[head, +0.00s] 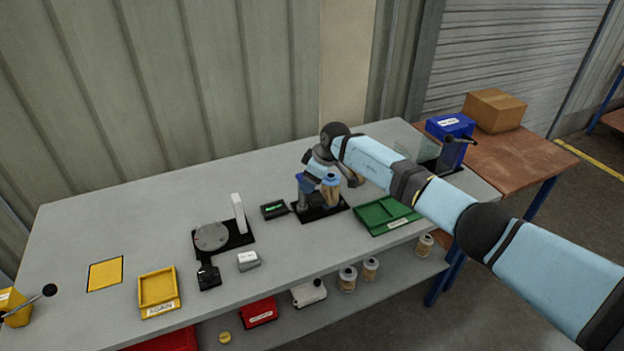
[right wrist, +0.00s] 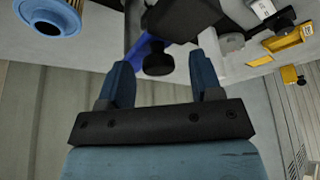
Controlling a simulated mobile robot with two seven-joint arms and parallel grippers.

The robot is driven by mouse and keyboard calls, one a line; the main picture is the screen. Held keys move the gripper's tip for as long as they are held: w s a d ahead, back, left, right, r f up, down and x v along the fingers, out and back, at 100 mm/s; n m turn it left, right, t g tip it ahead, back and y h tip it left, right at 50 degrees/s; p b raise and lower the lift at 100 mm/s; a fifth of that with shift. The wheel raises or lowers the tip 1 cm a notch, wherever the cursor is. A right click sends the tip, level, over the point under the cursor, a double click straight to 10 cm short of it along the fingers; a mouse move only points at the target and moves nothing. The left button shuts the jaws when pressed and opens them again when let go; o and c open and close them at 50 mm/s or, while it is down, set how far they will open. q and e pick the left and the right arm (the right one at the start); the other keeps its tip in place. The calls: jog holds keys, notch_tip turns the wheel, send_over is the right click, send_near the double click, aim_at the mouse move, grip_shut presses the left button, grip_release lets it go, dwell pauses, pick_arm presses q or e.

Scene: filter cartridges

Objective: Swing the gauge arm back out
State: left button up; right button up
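The gauge stand has a black base (head: 322,212) and a blue post (head: 303,188). A tan and blue filter cartridge (head: 332,190) stands on it, and a cartridge's blue rim also shows in the right wrist view (right wrist: 52,14). My right gripper (head: 318,178) is at the gauge, partly hidden by its own arm. In the right wrist view its two blue fingers (right wrist: 162,82) are apart. A dark gauge arm (right wrist: 185,18) with a round black knob (right wrist: 158,62) shows just ahead of the gap between them; contact cannot be told. My left gripper is out of view.
A small display (head: 274,209) stands left of the gauge and a green tray (head: 371,215) right of it. Further left are a round plate fixture (head: 211,237), a grey block (head: 248,260) and a yellow tray (head: 158,306).

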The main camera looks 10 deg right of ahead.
jog(key=b+v, duration=0.1)
jog(key=v, duration=1.3)
jog(key=shift+b, duration=0.3)
jog(key=shift+a+f, duration=0.1)
jog(key=shift+a, duration=0.05)
jog(key=s+a+f+n+t+y+p, duration=0.15)
jog(key=s+a+f+y, duration=0.25)
jog(key=s+a+y, duration=0.4)
jog(key=s+a+f+n+t+y, duration=0.1)
jog(key=s+a+f+n+y, duration=0.2)
jog(key=s+a+f+y, duration=0.45)
jog(key=s+d+f+m+t+h, duration=0.2)
jog(key=s+d+f+m+h, duration=0.2)
jog(key=s, duration=0.5)
jog(key=s+d+f+m+t+h, duration=0.2)
jog(key=s+d+f+m+h, duration=0.3)
jog(key=s, duration=0.5)
jog(key=s+d+f+m+t+h+p, duration=0.1)
jog(key=s+d+f+m+t+h, duration=0.1)
jog(key=s+d+f+m+h, duration=0.2)
jog(key=s+d+f+h, duration=0.3)
jog(key=s+d, duration=0.2)
jog(key=s, duration=0.1)
jog(key=shift+s+d, duration=0.15)
jog(key=shift+d, duration=0.15)
